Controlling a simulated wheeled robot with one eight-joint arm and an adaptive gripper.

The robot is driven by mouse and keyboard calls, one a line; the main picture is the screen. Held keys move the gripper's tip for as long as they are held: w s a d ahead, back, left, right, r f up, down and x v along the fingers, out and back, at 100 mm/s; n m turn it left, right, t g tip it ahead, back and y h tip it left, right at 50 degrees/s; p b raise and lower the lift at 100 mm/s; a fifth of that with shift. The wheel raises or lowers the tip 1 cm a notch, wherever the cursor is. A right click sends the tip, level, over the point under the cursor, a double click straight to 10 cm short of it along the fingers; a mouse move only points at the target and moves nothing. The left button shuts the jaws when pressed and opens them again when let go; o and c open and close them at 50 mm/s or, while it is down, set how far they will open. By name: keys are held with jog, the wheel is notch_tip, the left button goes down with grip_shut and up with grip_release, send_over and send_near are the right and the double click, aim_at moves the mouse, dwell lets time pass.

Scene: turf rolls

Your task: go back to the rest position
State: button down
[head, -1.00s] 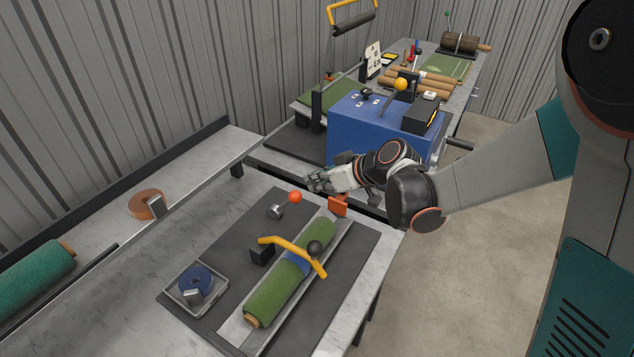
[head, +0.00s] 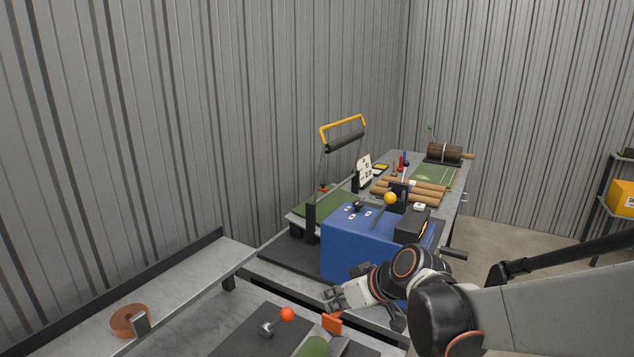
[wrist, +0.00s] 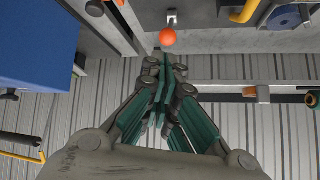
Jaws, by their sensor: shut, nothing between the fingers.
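My gripper (head: 336,299) is shut and empty in the head view, held above the near bench by the front of the blue machine (head: 352,246). In the wrist view my gripper (wrist: 166,62) has its teal-padded fingers together with nothing between them. An orange-red ball knob (head: 287,314) stands just left of and below the gripper; it also shows just beyond the fingertips in the wrist view (wrist: 168,36). An orange block (head: 332,323) is just below the gripper.
A blue machine with a yellow ball lever (head: 390,198) stands behind my arm. Brown rolls (head: 412,190) lie on the far bench. A brown tape roll (head: 130,321) sits on the left bench. A shelf with a yellow bin (head: 621,198) stands far right. Open floor (head: 510,240) lies right.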

jog(key=s+d+r+m+h+b, duration=0.1)
jog(key=s+d+m+h, duration=0.2)
jog(key=s+d, duration=0.5)
jog(key=s+d+m+h+b, duration=0.1)
jog(key=s+d+m+h, duration=0.2)
jog(key=s+d, duration=0.5)
jog(key=s+m, duration=0.1)
jog(key=s, duration=0.4)
jog(key=shift+d+r+t+h, duration=0.25)
jog(key=shift+r+t+h, duration=0.05)
jog(key=shift+r+h, duration=0.1)
jog(key=shift+w, duration=0.1)
